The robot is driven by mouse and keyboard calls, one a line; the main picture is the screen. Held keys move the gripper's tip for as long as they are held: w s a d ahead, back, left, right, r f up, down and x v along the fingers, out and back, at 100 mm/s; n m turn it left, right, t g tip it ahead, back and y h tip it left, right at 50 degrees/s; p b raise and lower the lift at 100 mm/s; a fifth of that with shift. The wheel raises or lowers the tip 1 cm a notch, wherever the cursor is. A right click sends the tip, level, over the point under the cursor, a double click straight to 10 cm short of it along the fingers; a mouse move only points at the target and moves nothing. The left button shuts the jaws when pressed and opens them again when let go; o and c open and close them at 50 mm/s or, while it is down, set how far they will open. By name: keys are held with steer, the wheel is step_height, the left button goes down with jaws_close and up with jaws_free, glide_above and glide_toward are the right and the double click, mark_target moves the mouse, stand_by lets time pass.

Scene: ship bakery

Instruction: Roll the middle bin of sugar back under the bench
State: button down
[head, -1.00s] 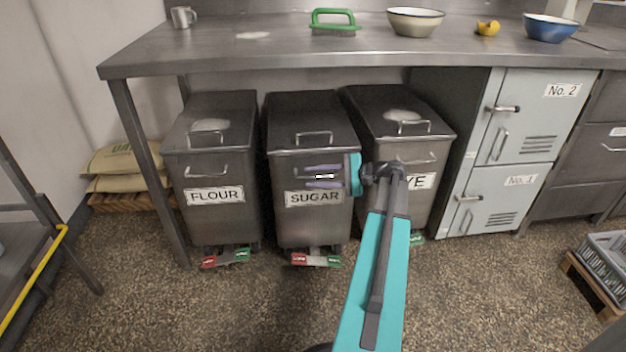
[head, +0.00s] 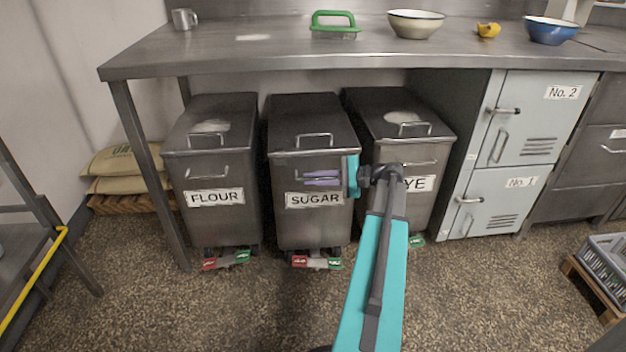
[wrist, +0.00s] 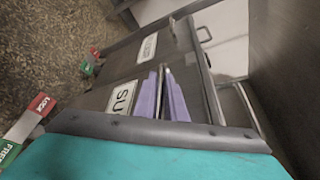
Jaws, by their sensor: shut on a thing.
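The middle bin, a grey metal bin labelled SUGAR (head: 310,228), stands on casters beneath the bench's front edge, between the other two bins. Its lid is closed. At its foot are a red pedal (head: 300,261) and a green pedal (head: 335,263), marked LOCK and FREE in the wrist view; I cannot tell which is pressed. My gripper (head: 320,178) has its purple fingers shut on the bin's front handle, above the label. The wrist view shows the fingers (wrist: 166,95) close together beside the SUGAR label, with the handle mostly hidden between them.
The FLOUR bin (head: 215,222) stands close on the left and the RYE bin (head: 425,145) close on the right, partly behind my arm. The steel bench (head: 220,55) runs above, its leg (head: 150,170) left of FLOUR. Grey lockers (head: 500,195) stand right. The front floor is clear.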

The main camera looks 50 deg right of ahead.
mark_target(318, 169)
steer(key=shift+w+d, duration=0.1)
steer(key=shift+w+d+r+p, duration=0.1)
steer(key=shift+w+d+p, duration=1.15)
steer(key=shift+w+d, duration=0.5)
steer(key=shift+w, duration=0.1)
steer(key=c, duration=1.8)
jaws_free()
steer(key=shift+a, duration=0.1)
steer(key=shift+p+v, duration=1.95)
steer(key=shift+v, duration=4.95)
steer(key=shift+a, duration=0.1)
